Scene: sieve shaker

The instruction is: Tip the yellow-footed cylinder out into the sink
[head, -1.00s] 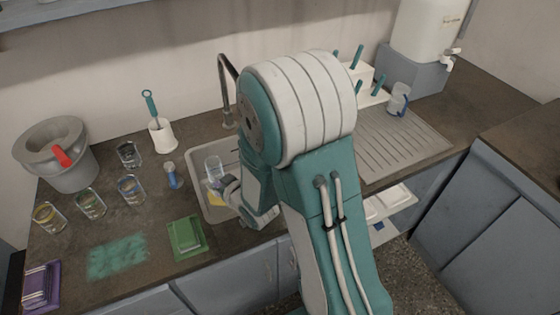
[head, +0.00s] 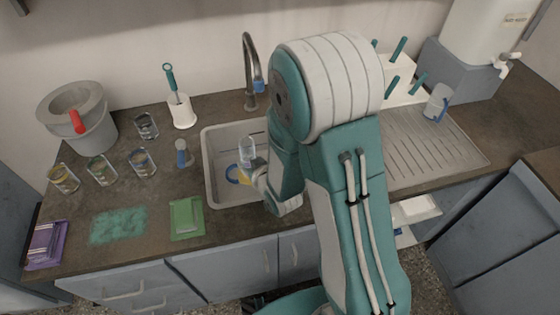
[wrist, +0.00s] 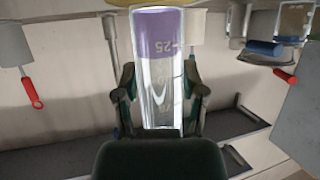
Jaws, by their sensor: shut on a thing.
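My gripper (head: 257,176) is shut on the clear cylinder (head: 247,150), which looks upright in the head view, over the sink. Its yellow foot (head: 244,178) shows just below my fingers. In the wrist view the cylinder (wrist: 160,75) stands between both fingers, with a purple band marked 25, and a strip of yellow (wrist: 155,3) shows at the top edge. I cannot tell what is inside it. The grey sink (head: 213,185) lies under my gripper; my arm hides its right part. A blue curved shape (head: 232,174) shows in the sink.
The tap (head: 249,75) rises behind the sink. A small blue-topped item (head: 181,152) and a green tray (head: 186,217) stand left of it. Several glasses (head: 142,163), a grey bucket (head: 88,125) and a brush holder (head: 181,110) are further left. The ribbed drainboard (head: 420,150) is at right.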

